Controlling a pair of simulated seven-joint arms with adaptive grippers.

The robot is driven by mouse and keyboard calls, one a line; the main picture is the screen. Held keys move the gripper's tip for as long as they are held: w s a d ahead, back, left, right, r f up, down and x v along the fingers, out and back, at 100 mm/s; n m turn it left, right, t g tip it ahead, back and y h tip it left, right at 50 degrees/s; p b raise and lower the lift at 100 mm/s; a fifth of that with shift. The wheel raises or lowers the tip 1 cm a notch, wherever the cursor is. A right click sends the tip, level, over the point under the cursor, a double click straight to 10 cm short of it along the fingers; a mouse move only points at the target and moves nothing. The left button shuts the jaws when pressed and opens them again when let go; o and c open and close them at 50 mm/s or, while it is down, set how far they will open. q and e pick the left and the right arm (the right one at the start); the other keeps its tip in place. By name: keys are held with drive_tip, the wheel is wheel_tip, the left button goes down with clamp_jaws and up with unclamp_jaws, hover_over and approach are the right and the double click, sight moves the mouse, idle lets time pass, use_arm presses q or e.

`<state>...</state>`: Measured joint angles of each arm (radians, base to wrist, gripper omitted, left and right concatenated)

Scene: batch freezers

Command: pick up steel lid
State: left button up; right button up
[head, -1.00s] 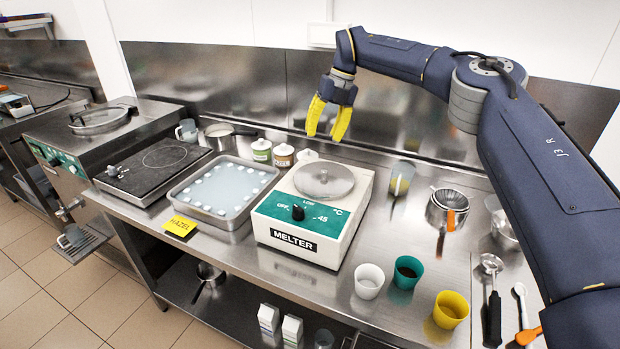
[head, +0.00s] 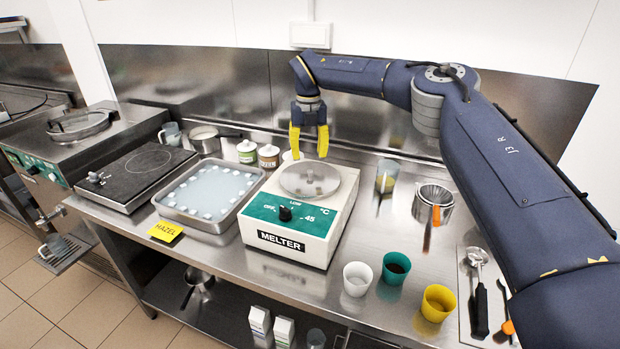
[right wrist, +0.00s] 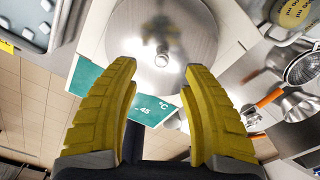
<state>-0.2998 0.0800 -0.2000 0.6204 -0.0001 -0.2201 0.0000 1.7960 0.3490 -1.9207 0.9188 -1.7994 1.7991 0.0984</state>
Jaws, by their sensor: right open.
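The steel lid (head: 309,180) is a round, shiny disc with a small knob, lying on top of the white melter (head: 300,237) with its green front panel. In the right wrist view the lid (right wrist: 150,35) is at the top centre, its knob beyond and between the fingertips. My right gripper (head: 308,152) has yellow fingers that are spread apart and empty. In the head view it hangs pointing down above the back part of the lid. The fingers (right wrist: 160,78) also show in the right wrist view, with nothing between them. My left gripper is not seen.
A tray of white pieces (head: 240,222) and a yellow label (head: 165,232) are left of the melter. White (head: 357,279), green (head: 395,268) and yellow (head: 438,303) cups stand to its front right. Small jars (head: 268,156) stand behind it, near the steel back wall.

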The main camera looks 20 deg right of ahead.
sight(310, 170)
drive_tip(key=shift+s+d+f, duration=0.1)
drive_tip(key=shift+f, duration=1.65)
drive_tip(key=shift+s+f, duration=0.1)
drive_tip(key=shift+f, duration=1.65)
clamp_jaws()
